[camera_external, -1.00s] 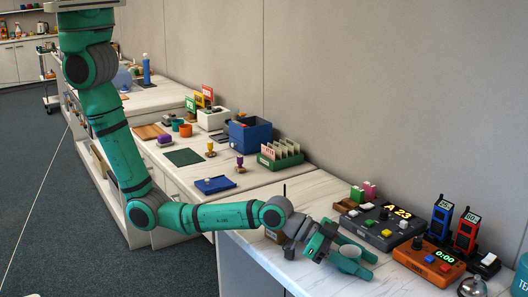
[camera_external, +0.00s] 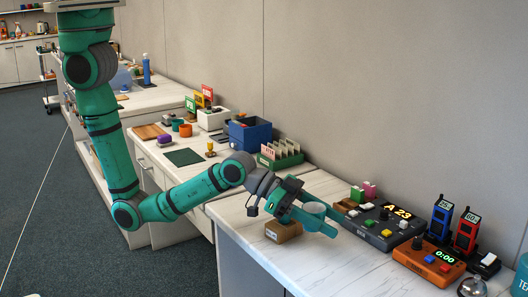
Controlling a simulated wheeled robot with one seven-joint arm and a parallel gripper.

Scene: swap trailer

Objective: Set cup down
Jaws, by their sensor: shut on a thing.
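My gripper (camera_external: 332,221) is at the near left part of the right counter (camera_external: 340,262), its fingers pointing right. It is shut on a pale teal cup (camera_external: 315,209), which shows between the fingers. The cup appears to be off the counter, just right of and above a brown block (camera_external: 284,232). The arm hides part of the cup, and its exact height is hard to tell.
To the right stand a dark console (camera_external: 383,226) with coloured buttons, an orange timer box (camera_external: 428,262), and blue (camera_external: 440,217) and red (camera_external: 467,230) devices. The counter's front middle is clear. Behind my arm is a green card rack (camera_external: 281,160).

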